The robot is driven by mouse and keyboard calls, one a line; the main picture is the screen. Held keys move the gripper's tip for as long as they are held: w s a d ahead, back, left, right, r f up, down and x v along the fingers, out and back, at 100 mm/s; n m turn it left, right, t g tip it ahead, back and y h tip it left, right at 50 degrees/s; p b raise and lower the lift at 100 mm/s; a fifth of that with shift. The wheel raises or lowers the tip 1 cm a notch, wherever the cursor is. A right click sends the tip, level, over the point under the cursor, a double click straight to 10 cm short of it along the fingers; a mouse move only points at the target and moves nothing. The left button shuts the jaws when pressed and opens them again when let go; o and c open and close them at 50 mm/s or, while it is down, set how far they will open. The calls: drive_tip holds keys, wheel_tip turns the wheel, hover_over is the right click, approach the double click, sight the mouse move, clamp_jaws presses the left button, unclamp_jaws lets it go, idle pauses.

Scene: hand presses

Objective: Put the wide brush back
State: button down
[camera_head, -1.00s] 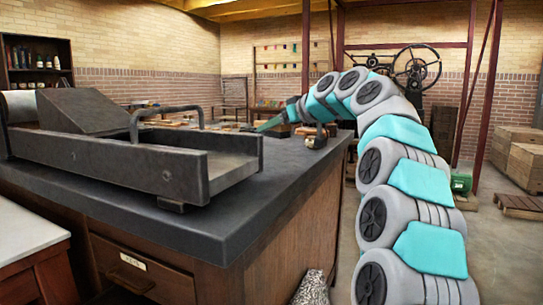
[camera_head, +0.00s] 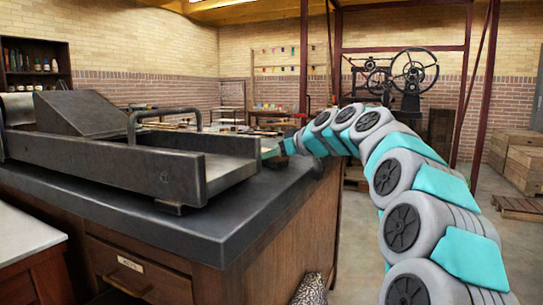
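My arm reaches in from the right and bends over the far end of the dark bench top (camera_head: 235,222). My gripper (camera_head: 270,153) is a small teal shape low over the bench, just beyond the right end of the press bed. Its fingers are too small and too hidden to tell whether they are open or shut. I cannot make out the wide brush; the press and my arm hide part of the far bench top.
A heavy metal hand press (camera_head: 130,158) with a raised handle fills the left of the bench. Small items lie on tables behind. A red metal frame (camera_head: 304,60), a flywheel press (camera_head: 412,75) and wooden crates (camera_head: 518,160) stand farther back.

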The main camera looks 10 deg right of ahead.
drive_tip(key=shift+f, duration=0.15)
drive_tip(key=shift+c, duration=1.2)
unclamp_jaws()
drive_tip(key=shift+r, duration=0.3)
drive_tip(key=b+v, duration=0.1)
drive_tip(key=v, duration=1.1)
drive_tip(key=shift+f, duration=0.15)
